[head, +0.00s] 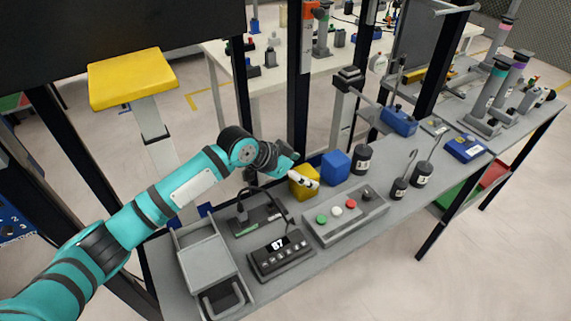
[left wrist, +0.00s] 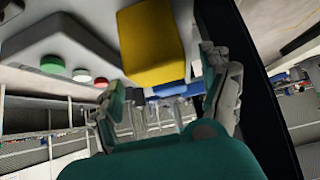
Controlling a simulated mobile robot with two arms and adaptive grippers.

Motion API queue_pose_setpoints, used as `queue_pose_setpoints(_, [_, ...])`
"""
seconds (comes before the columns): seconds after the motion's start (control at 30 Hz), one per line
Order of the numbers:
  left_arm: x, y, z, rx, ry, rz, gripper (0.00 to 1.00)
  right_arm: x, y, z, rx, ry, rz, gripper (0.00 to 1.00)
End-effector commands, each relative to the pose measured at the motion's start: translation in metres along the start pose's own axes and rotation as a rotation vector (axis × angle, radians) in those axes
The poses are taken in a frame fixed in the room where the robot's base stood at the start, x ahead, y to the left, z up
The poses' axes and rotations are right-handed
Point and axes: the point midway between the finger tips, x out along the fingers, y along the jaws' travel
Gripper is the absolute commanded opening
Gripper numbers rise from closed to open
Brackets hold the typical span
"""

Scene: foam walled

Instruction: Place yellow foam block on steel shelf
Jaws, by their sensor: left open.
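The yellow foam block (head: 303,192) stands on a grey bench top (head: 375,222), just left of a blue block (head: 335,167). My left gripper (head: 294,170) is open at the yellow block, with a pale fingertip overlapping the block in the head view. In the left wrist view the yellow block (left wrist: 152,45) shows large, ahead of the open fingers (left wrist: 165,85); whether a finger touches it, I cannot tell. No separate shelf is clearly identifiable as the steel shelf; a grey metal tray-like stand (head: 205,252) sits at the bench's left end. My right gripper is out of view.
A button box (head: 344,214) and a display unit (head: 281,257) stand in front of the yellow block. Dark weights (head: 363,159) stand to the right. A dark upright post (head: 299,80) rises behind the block. A yellow-topped stool (head: 131,78) stands beyond the bench.

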Motion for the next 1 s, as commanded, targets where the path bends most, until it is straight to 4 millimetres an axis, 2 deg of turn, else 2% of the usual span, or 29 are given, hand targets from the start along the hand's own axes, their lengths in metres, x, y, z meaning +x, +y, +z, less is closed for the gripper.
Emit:
queue_pose_setpoints(0.2, [-0.05,-0.001,0.001,0.003,0.001,-0.003,0.8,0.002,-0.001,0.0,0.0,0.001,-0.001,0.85])
queue_pose_setpoints(0.4, [-0.083,-0.001,0.0,0.002,0.001,-0.003,0.8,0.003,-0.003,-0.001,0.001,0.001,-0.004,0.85])
queue_pose_setpoints(0.6, [-0.097,0.0,0.0,0.0,-0.001,-0.001,0.8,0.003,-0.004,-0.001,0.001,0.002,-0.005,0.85])
queue_pose_setpoints(1.0, [-0.097,0.0,0.0,0.001,0.0,0.0,0.8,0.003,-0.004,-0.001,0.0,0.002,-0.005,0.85])
